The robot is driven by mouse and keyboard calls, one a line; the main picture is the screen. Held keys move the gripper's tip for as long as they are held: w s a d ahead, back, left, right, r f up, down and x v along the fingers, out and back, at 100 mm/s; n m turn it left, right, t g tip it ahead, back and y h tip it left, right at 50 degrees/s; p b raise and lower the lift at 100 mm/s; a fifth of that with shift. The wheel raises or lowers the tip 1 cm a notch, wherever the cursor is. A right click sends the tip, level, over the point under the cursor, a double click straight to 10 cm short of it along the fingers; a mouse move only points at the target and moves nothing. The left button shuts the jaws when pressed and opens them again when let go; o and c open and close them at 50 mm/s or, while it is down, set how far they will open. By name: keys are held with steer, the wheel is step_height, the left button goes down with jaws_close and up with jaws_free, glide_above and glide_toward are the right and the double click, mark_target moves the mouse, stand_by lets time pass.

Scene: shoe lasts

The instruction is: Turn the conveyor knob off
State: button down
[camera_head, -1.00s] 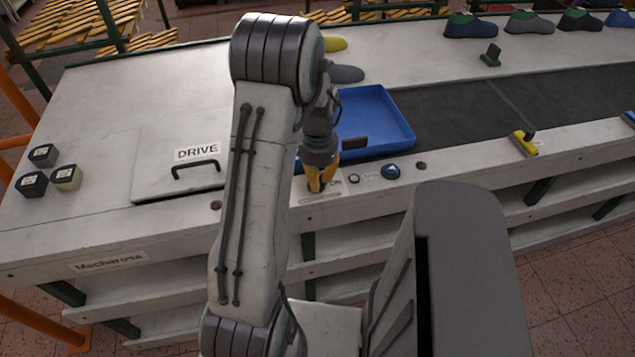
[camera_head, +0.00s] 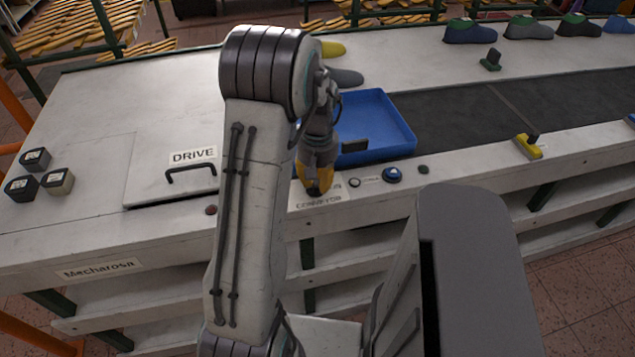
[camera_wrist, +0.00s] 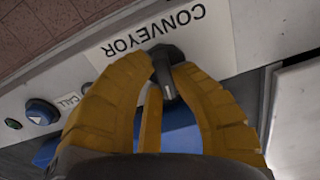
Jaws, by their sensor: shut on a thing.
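The conveyor knob (camera_wrist: 164,70) is a dark grey knob beside the white CONVEYOR label (camera_wrist: 205,40), seen in the wrist view. My gripper (camera_wrist: 166,82) has its yellow fingers closed around the knob, one on each side. In the head view my gripper (camera_head: 315,186) points down at the front panel, just above the CONVEYOR label (camera_head: 318,203). The knob is mostly hidden by the fingers there, so its exact setting cannot be told.
The DRIVE hatch with a black handle (camera_head: 190,170) is left. A yellow-and-black piece (camera_head: 529,147) sits farther right by the belt.

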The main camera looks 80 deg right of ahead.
steer(key=shift+f+n, duration=0.1)
steer(key=shift+n, duration=0.6)
steer(key=c, duration=1.1)
jaws_free()
steer(key=shift+o, duration=0.2)
step_height(320, 180, up, 12)
stand_by(0.5)
